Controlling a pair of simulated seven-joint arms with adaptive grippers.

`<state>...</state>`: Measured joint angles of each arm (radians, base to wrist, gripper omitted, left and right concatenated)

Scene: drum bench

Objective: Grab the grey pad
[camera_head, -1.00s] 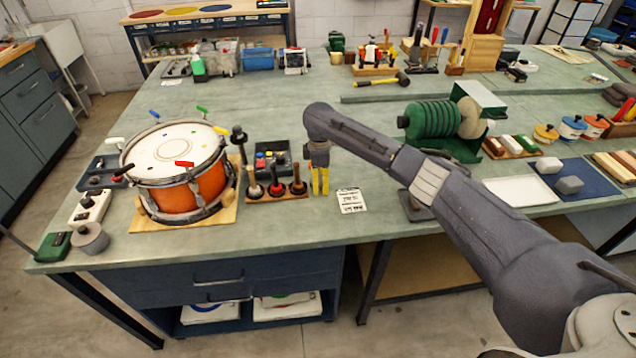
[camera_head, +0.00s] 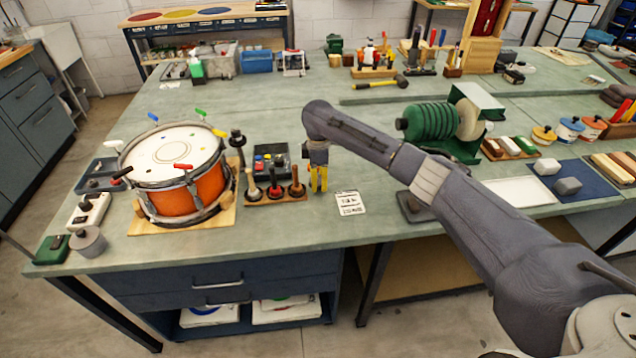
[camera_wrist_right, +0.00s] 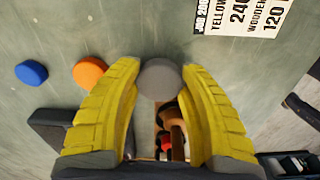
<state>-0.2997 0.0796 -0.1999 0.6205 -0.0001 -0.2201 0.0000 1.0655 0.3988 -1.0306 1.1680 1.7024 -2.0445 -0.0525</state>
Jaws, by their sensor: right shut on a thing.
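My right gripper (camera_head: 319,178) points down over the bench beside the mallet rack, its yellow fingers showing. In the right wrist view, the grey pad (camera_wrist_right: 160,79), a round grey disc, sits between the yellow fingertips of the same gripper (camera_wrist_right: 160,85). The fingers are shut on it. In the head view I cannot make out the pad. An orange disc (camera_wrist_right: 90,72) and a blue disc (camera_wrist_right: 31,73) lie on the bench beside the gripper in the wrist view; the arm seems to hide them in the head view. My left gripper is not in view.
A rack of mallets (camera_head: 275,197) and a dark tray (camera_head: 270,160) stand left of the gripper. An orange drum (camera_head: 180,190) on a wooden board is further left. A printed card (camera_head: 350,203) lies to the right. A green coil machine (camera_head: 432,122) stands behind the arm.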

